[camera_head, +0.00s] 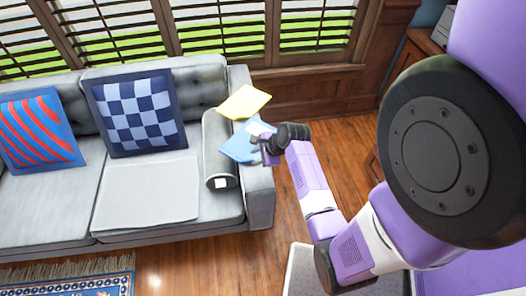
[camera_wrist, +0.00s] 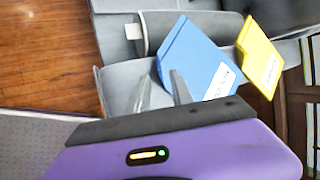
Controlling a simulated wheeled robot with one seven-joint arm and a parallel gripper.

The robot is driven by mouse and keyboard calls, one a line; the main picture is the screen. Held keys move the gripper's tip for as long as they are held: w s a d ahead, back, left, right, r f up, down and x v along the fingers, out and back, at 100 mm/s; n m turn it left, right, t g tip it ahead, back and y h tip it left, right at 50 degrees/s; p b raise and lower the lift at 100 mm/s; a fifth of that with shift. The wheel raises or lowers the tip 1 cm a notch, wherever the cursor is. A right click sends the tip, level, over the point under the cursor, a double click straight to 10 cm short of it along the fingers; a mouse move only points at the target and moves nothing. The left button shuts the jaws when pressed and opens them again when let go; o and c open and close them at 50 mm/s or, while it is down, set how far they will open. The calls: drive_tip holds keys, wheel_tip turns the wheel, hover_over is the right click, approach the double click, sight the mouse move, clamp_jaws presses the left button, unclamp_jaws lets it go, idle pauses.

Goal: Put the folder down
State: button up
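A blue folder (camera_head: 240,150) with a white label lies at the sofa's right arm, beside the grey bolster; it also shows in the wrist view (camera_wrist: 192,50). A yellow folder (camera_head: 244,101) lies behind it, near the back corner of the sofa; it shows at the right of the wrist view (camera_wrist: 260,58). My gripper (camera_head: 258,150) is at the right edge of the blue folder. In the wrist view its two fingers (camera_wrist: 160,80) stand apart with nothing clearly between them. The right finger overlaps the blue folder; whether it touches is unclear.
The grey sofa (camera_head: 150,226) holds a grey bolster (camera_head: 219,145), a checkered cushion (camera_head: 139,113), a striped cushion (camera_head: 38,130) and a flat grey pad (camera_head: 150,192). Windows are behind. Wood floor (camera_head: 315,130) is clear right of the sofa. A patterned rug (camera_head: 75,280) lies in front.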

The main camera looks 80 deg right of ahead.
drive_tip(key=v, duration=0.7)
drive_tip(key=a+n+t+h, duration=0.2)
drive_tip(key=a+n, duration=1)
drive_tip(key=a, duration=0.7)
drive_tip(key=s+a+r+n+t+y, duration=0.2)
drive_tip(key=s+a+r+n+t, duration=0.1)
drive_tip(key=a+r+n, duration=0.5)
drive_tip(key=s+a+r+n+t+y, duration=0.2)
drive_tip(key=s+a+r+n+t, duration=0.2)
drive_tip(key=a+r+n, duration=0.3)
wheel_tip(320, 180, up, 5)
drive_tip(key=n, duration=0.3)
drive_tip(key=shift+s+a+r+y, duration=0.2)
drive_tip(key=shift+a+y, duration=0.1)
drive_tip(key=shift+a, duration=0.1)
drive_tip(key=shift+c, duration=0.5)
clamp_jaws()
drive_tip(key=shift+f, duration=0.1)
